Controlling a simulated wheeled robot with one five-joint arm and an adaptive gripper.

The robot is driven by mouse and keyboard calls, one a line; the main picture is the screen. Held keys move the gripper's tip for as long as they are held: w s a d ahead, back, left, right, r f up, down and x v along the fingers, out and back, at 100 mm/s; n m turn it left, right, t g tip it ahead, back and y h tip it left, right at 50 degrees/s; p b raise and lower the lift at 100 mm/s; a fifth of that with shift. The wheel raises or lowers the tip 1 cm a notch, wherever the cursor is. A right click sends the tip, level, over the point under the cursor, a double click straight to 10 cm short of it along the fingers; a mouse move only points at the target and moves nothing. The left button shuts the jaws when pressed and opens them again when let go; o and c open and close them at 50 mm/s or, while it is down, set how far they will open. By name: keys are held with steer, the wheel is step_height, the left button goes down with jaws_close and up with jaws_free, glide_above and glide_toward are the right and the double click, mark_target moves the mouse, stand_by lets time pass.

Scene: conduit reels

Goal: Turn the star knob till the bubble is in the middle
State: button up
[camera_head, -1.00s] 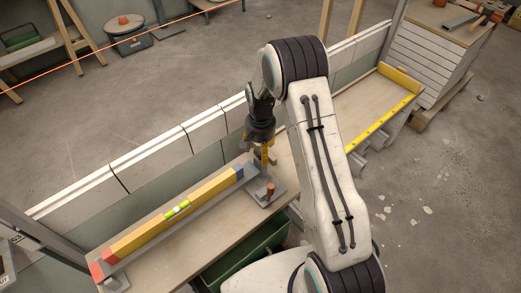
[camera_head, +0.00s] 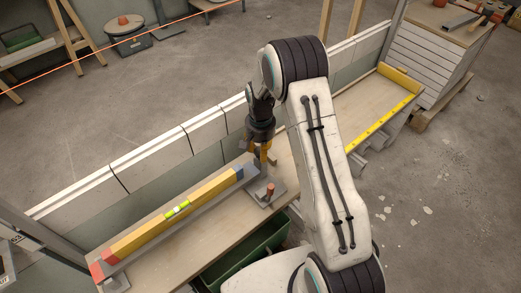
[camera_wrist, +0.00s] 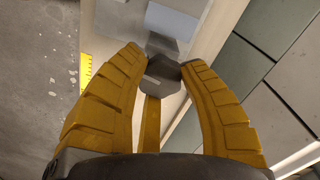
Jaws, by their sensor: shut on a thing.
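The yellow spirit level (camera_head: 215,189) lies along a grey rail on the bench, with red and blue-grey ends. Its yellow-green vial (camera_head: 177,209) has a pale patch near its middle; it is too small to tell exactly where the bubble sits. My gripper (camera_head: 263,159) points down at the blue-grey end of the level. In the wrist view my gripper (camera_wrist: 160,66) has its yellow fingertips closed around the grey star knob (camera_wrist: 163,70). In the head view the knob is mostly hidden by the fingers.
A grey plate with a red-brown peg (camera_head: 270,189) sits just in front of my gripper. A low pale block wall (camera_head: 155,157) runs behind the bench (camera_head: 165,249). A green bin (camera_head: 245,250) is under the front edge. A yellow-edged tray (camera_head: 385,120) lies to the right.

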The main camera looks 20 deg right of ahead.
steer(key=shift+f, duration=0.1)
steer(key=m, duration=1.1)
steer(key=shift+m, duration=0.4)
steer(key=shift+s, duration=0.1)
steer(key=o, duration=1.2)
